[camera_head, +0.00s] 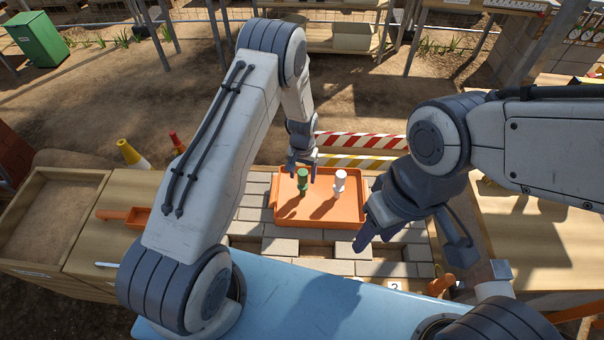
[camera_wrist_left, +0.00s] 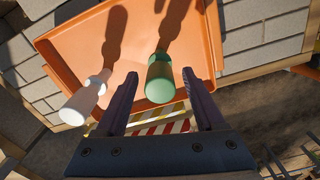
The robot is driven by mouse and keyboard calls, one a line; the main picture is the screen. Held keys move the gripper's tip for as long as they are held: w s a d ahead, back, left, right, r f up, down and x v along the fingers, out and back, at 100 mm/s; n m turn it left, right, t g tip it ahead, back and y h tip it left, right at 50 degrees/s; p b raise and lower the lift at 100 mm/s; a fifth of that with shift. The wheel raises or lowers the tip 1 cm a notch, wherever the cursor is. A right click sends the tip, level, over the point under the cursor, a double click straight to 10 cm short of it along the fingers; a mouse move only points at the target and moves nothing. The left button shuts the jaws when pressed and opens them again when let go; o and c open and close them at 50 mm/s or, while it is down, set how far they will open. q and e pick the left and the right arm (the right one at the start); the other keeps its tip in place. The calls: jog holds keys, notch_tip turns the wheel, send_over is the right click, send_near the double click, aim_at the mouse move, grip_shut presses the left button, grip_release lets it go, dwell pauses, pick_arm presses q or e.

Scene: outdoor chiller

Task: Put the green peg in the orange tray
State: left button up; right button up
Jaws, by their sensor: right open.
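The green peg (camera_head: 303,183) stands upright in the orange tray (camera_head: 348,215); it also shows in the left wrist view (camera_wrist_left: 160,82), with its base on the tray floor. My left gripper (camera_head: 303,172) is open right by the peg's top. In the left wrist view its fingers (camera_wrist_left: 160,90) are spread on either side of the peg, with a gap on each side. My right gripper (camera_head: 412,250) is open and empty, to the right of and nearer than the tray.
A white peg (camera_head: 340,181) stands in the tray to the right of the green one. Striped barriers (camera_head: 360,141) run behind the tray. Grey paving blocks (camera_head: 345,267) surround it. A blue surface (camera_head: 290,300) lies in front, and a small orange scoop (camera_head: 137,216) lies at left.

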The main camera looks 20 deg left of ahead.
pick_arm(q)
jog(key=shift+r, duration=0.3)
jog(key=s+d+r+m+b, duration=0.1)
jog(key=s+d+r, duration=0.1)
jog(key=r, duration=0.6)
jog(key=s+d+r+b, duration=0.1)
jog(key=d+r+b, duration=0.1)
jog(key=r, duration=0.7)
jog(key=s+d+r+m, duration=0.2)
jog(key=s+d+r, duration=0.35)
jog(key=s, duration=0.25)
jog(key=s+r+m, duration=0.2)
jog(key=s+r, duration=0.1)
jog(key=s, duration=0.6)
jog(key=s+r+m+h, duration=0.1)
jog(key=s+r, duration=0.2)
jog(key=s, duration=0.7)
jog(key=shift+s+m, duration=0.3)
jog(key=shift+m, duration=0.1)
